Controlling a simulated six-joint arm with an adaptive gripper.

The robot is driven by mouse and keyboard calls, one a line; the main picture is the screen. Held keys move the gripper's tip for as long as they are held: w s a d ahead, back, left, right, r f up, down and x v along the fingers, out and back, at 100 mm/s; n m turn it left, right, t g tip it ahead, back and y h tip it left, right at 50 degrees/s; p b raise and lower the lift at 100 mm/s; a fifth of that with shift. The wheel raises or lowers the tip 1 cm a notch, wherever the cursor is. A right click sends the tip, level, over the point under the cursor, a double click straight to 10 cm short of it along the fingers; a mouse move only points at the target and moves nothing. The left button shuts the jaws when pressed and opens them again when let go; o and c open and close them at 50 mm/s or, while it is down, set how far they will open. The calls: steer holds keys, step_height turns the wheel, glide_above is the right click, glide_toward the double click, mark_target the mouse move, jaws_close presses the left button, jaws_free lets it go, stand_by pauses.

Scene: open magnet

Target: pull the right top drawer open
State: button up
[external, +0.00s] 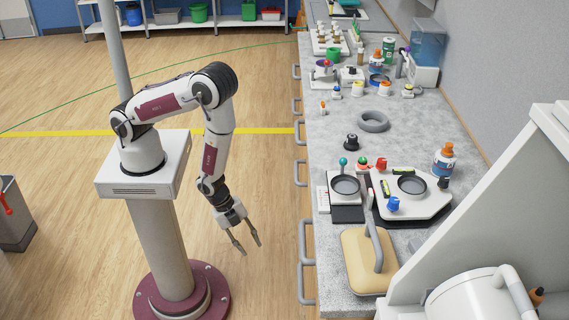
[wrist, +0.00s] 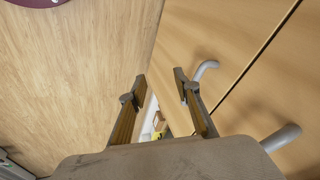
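My gripper (external: 251,249) points down over the floor, to the left of the counter, in the external view. Its two fingers are spread apart with nothing between the tips, and the wrist view shows the same (wrist: 159,75). The drawer fronts (wrist: 215,35) are light wood with a dark seam between panels. I cannot tell which handle belongs to the right top drawer.
Another grey handle (wrist: 284,136) is at lower right in the wrist view. The counter top (external: 335,130) carries scales, bottles and a beige block (external: 358,275). A large white machine (external: 480,250) stands at the lower right. The wooden floor (external: 265,170) beside the counter is clear.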

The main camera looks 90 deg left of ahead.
steer(key=f+m+t, duration=0.1)
steer(key=m+t+h, duration=0.4)
steer(key=m+t, duration=0.4)
steer(key=t, duration=0.1)
glide_toward(302, 240)
steer(key=w+f, duration=0.2)
steer(key=shift+w+a+r, duration=0.1)
steer(key=shift+a+r, duration=0.05)
steer(key=shift+r, duration=0.05)
steer(key=shift+w, duration=0.1)
steer(key=shift+x, duration=3.85)
steer(key=shift+c, duration=0.4)
